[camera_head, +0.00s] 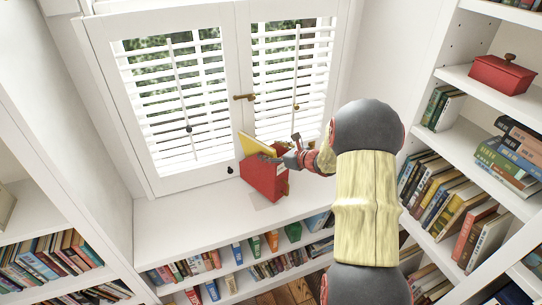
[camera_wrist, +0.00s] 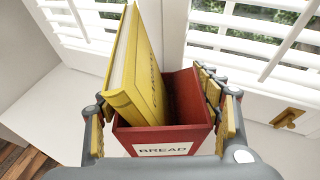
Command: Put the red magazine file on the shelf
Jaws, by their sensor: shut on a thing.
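The red magazine file (camera_head: 263,178) is in front of the window, over the white window ledge (camera_head: 165,229). In the wrist view the red file (camera_wrist: 190,137) is a red open-topped box with a white label reading "BREAD". A thick yellow book (camera_wrist: 137,75) leans in it and sticks out above the rim; it also shows in the head view (camera_head: 256,145). My gripper (camera_head: 287,160) is shut on the file, with its yellow-padded fingers at the left and right sides in the wrist view (camera_wrist: 160,126). The file's underside is hidden; a faint shadow lies below it.
A tall white bookcase (camera_head: 455,76) at right holds books and a red lidded box (camera_head: 502,74), with bare board beside some books. A lower bookcase (camera_head: 12,232) stands at left. Books line the shelves under the ledge. Window shutters (camera_head: 174,97) and a brass handle (camera_head: 244,97) are close behind the file.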

